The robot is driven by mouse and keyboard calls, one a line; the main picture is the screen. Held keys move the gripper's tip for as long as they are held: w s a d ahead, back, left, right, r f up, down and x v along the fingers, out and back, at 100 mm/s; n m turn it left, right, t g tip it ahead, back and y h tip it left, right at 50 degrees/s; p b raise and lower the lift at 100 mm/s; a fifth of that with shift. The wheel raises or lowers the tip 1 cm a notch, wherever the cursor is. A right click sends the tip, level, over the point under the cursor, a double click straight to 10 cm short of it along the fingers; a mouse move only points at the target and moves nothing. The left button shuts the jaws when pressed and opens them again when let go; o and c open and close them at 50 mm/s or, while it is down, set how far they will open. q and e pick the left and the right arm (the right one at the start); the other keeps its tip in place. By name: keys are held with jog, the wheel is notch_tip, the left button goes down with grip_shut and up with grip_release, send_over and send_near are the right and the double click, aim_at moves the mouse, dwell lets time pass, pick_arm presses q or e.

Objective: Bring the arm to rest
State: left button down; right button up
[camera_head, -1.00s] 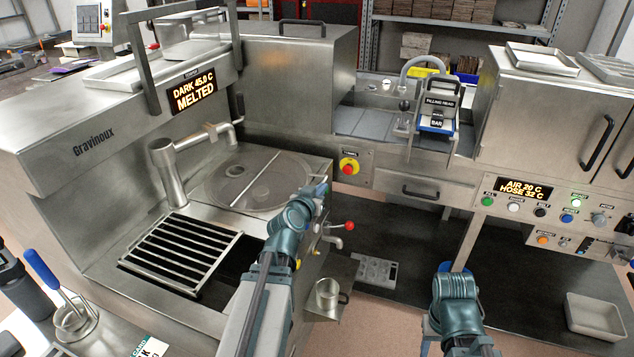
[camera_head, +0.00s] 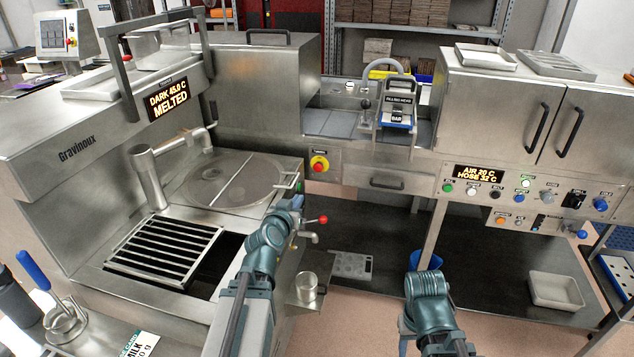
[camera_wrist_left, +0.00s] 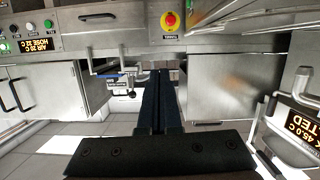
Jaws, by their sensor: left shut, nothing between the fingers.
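My left arm reaches up from the lower middle of the head view. Its gripper (camera_head: 291,203) is at the front right edge of the round melting tank (camera_head: 235,182), by the tank's small handle. I cannot tell from this view whether it touches anything. In the left wrist view the two dark fingers (camera_wrist_left: 158,85) lie together, with nothing between them. My right arm (camera_head: 428,290) shows at the lower right of the head view, in front of the lower shelf. Its gripper cannot be made out.
A red-knobbed tap (camera_head: 312,232) and a steel jug (camera_head: 307,288) are close to my left arm. The grate (camera_head: 165,250) lies to its left. The filling head (camera_head: 395,112) and control panel (camera_head: 530,190) are further right. A pale bin (camera_head: 556,290) is on the dark lower shelf.

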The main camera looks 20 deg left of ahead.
pick_arm(q)
jog(key=s+d+f+m+g+h, duration=0.25)
jog(key=d+f, duration=0.25)
jog(key=d, duration=0.4)
jog(key=s+d+f+m+g+h, duration=0.2)
jog(key=d+f+g, duration=0.2)
jog(key=d, duration=0.5)
jog(key=s+d+f+g+y, duration=0.2)
jog(key=s+d+f+g, duration=0.1)
jog(key=s, duration=0.6)
jog(key=s+d+f+g+y, duration=0.2)
jog(key=s+d+f+g, duration=0.2)
jog(key=s+g, duration=0.2)
jog(key=s+m, duration=0.1)
jog(key=s, duration=0.1)
jog(key=shift+s+d+p, duration=0.15)
jog(key=shift+s+p, duration=0.2)
jog(key=shift+y, duration=0.25)
